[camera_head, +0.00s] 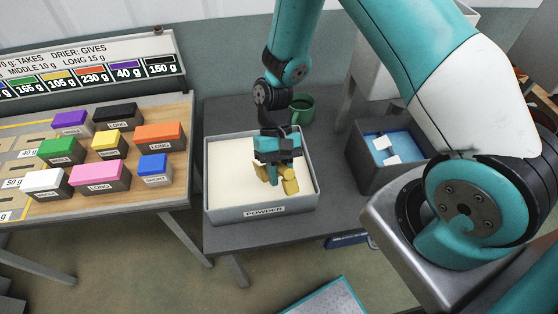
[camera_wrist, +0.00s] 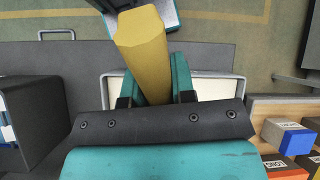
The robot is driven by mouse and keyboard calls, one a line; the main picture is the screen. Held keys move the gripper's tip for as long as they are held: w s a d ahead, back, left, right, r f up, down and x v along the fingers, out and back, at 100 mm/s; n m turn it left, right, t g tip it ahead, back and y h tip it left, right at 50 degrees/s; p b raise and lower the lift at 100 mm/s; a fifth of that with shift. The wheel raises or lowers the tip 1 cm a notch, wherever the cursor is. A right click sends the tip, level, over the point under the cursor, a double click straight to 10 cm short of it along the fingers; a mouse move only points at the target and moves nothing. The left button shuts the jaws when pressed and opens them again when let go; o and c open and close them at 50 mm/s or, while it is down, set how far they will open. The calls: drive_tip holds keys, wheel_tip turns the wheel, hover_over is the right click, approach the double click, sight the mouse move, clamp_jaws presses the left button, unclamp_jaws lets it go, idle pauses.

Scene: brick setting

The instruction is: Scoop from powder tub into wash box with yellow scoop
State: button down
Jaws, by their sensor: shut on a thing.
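The powder tub (camera_head: 228,215) is a grey tray of cream powder, labelled POWDER, on the grey table. My gripper (camera_head: 277,170) is over its right part, pointing down. It is shut on the yellow scoop (camera_head: 290,186), which also shows between the teal fingers (camera_wrist: 155,80) in the wrist view (camera_wrist: 142,42). I cannot tell whether the scoop touches the powder or holds any. The wash box (camera_head: 388,182), dark grey with blue inside and white pieces, stands right of the tub. In the wrist view, a dark box (camera_wrist: 40,125) is at the left edge.
A green mug (camera_head: 303,107) stands behind the tub, close to my arm. On the left, a wooden table (camera_head: 180,170) holds several coloured blocks below a weight chart (camera_head: 90,65). My upper arm spans the right side, in front of the wash box. A narrow strip separates tub and wash box.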

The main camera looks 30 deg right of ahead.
drive_tip(key=shift+w+f+b, duration=0.35)
drive_tip(key=shift+f+b, duration=0.9)
drive_tip(key=shift+f, duration=0.2)
drive_tip(key=shift+w+f+b, duration=0.35)
drive_tip(key=shift+f+b, duration=0.9)
drive_tip(key=shift+f, duration=0.25)
drive_tip(key=shift+w+f+b, duration=0.35)
drive_tip(key=shift+f+b, duration=0.9)
drive_tip(key=shift+f, duration=0.2)
drive_tip(key=w+f+t+b, duration=0.1)
drive_tip(key=w+f+b, duration=0.1)
drive_tip(key=w+f+t+b, duration=0.1)
drive_tip(key=w+f+b, duration=0.1)
drive_tip(key=b, duration=0.1)
drive_tip(key=w+f+t+b, duration=0.1)
drive_tip(key=w+f+b, duration=0.1)
drive_tip(key=f, duration=0.1)
drive_tip(key=shift+d+b, duration=0.1)
drive_tip(key=shift+b, duration=0.3)
drive_tip(key=w+f+t+b, duration=0.2)
drive_tip(key=shift+f+n+t+b, duration=0.1)
drive_tip(key=shift+n+t+b, duration=0.2)
drive_tip(key=shift+t+b, duration=0.1)
drive_tip(key=shift+w+r+p, duration=0.15)
drive_tip(key=shift+r+p, duration=0.15)
drive_tip(key=shift+r, duration=0.15)
wheel_tip(320, 180, up, 9)
drive_tip(key=t+p, duration=0.1)
drive_tip(key=p, duration=0.5)
drive_tip(key=shift+t, duration=0.3)
